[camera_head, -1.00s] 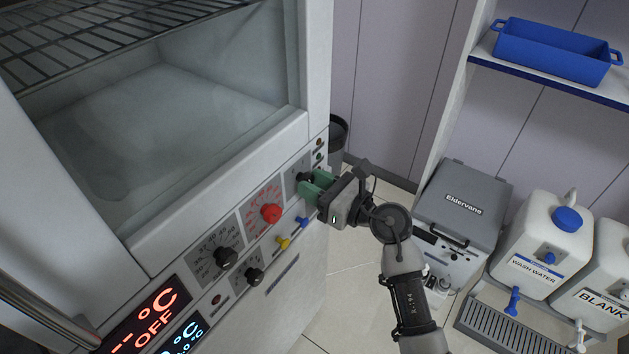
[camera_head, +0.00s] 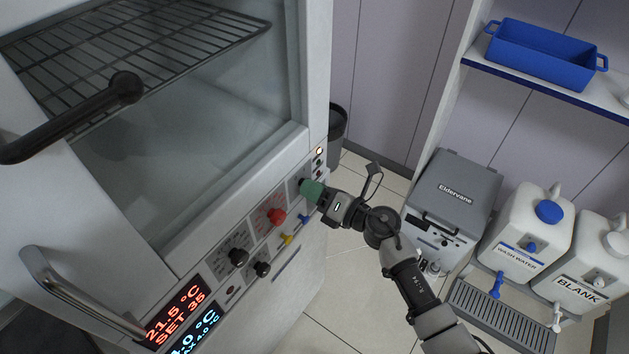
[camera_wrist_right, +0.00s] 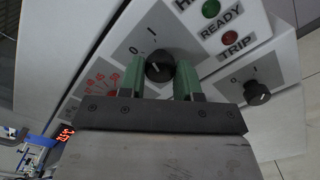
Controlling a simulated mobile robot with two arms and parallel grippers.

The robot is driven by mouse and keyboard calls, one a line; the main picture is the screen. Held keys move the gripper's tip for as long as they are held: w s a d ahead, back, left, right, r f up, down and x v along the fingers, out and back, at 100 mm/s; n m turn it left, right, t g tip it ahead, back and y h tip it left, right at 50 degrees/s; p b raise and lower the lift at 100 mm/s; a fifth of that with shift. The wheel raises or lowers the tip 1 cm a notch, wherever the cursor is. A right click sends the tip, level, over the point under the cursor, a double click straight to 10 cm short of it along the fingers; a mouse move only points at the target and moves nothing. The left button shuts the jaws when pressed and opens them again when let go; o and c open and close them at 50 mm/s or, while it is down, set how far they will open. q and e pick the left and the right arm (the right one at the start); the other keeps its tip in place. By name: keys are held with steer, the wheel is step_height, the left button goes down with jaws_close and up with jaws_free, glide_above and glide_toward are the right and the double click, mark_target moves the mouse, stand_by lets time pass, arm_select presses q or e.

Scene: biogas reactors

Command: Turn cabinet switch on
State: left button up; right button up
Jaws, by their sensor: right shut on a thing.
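The cabinet (camera_head: 215,235) has a control panel below its glass window. Its black switch knob (camera_wrist_right: 160,68) sits on a grey plate marked 0 and 1 in the wrist view. My right gripper (camera_head: 307,189) reaches the panel from the right, and its green fingers (camera_wrist_right: 160,78) are shut on the knob, one on each side. The knob's pointer is too small to read surely. In the head view the fingers mostly hide the knob. The display (camera_head: 178,312) reads 21.5 °C, SET 35, and the top indicator lamp (camera_head: 319,151) glows. My left gripper is not in view.
A red knob (camera_head: 276,217), black knobs and small blue and yellow valves sit left of and below the gripper. A second black knob (camera_wrist_right: 257,93) is near the right finger. A grey Eldervane box (camera_head: 455,190) stands to the right; bare floor lies between.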

steer(key=shift+m+p, duration=0.55)
steer(key=shift+m, duration=0.25)
steer(key=o, duration=0.9)
steer(key=shift+o, duration=0.2)
steer(key=b+v, duration=0.1)
steer(key=v, duration=0.9)
steer(key=shift+s+d, duration=0.2)
steer(key=shift+d, duration=0.15)
